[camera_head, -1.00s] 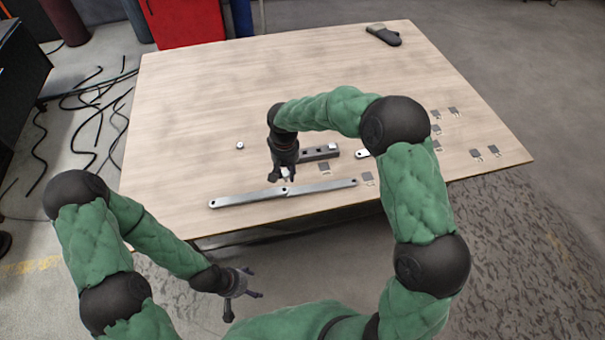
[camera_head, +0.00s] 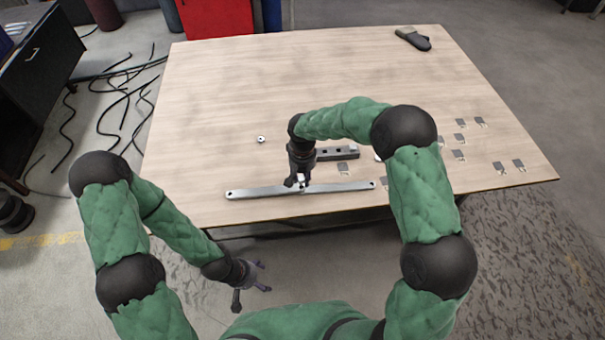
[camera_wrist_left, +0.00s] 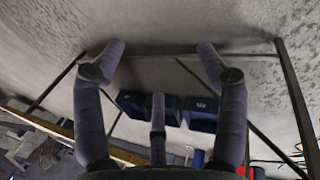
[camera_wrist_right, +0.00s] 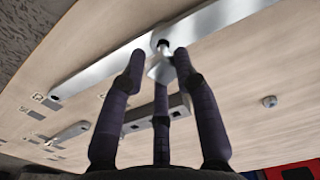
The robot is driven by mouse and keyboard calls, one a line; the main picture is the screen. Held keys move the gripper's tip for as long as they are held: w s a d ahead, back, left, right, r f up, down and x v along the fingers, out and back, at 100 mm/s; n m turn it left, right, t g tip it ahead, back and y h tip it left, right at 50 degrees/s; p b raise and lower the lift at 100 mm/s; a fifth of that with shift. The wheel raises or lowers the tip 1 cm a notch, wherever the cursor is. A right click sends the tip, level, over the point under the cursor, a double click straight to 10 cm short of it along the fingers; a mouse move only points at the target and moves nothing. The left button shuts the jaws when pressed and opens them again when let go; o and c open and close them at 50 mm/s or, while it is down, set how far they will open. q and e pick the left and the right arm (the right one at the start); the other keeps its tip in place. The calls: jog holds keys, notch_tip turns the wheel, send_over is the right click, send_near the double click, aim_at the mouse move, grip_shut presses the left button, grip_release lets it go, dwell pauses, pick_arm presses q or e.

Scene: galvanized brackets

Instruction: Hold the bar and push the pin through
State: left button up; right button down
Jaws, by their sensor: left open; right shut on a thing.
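The long flat silver bar (camera_head: 255,191) lies near the table's front edge, with a round hole at each end; it also crosses the right wrist view (camera_wrist_right: 95,77). My right gripper (camera_head: 299,184) is over the bar's middle, pointing down. It is shut on a small silver pin (camera_wrist_right: 160,68), which is at the bar's middle, by a dark hole there. I cannot tell how far the pin is in the hole. My left gripper (camera_head: 252,284) is open and empty, off the table in front of its edge; its spread fingers show in the left wrist view (camera_wrist_left: 158,75).
A grey block with square holes (camera_head: 335,153) lies just behind the bar. A small round silver piece (camera_head: 262,139) lies left of it. Several small plates (camera_head: 459,138) lie on the right. A dark tool (camera_head: 413,39) lies at the back. The table's left side is clear.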

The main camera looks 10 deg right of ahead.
dwell(0.4)
pick_arm(q)
notch_tip(320, 180, up, 21)
jog(key=m+y, duration=0.4)
jog(key=m, duration=1.7)
send_over(266, 192)
notch_tip(266, 192, down, 12)
jog(key=shift+a+r, duration=0.1)
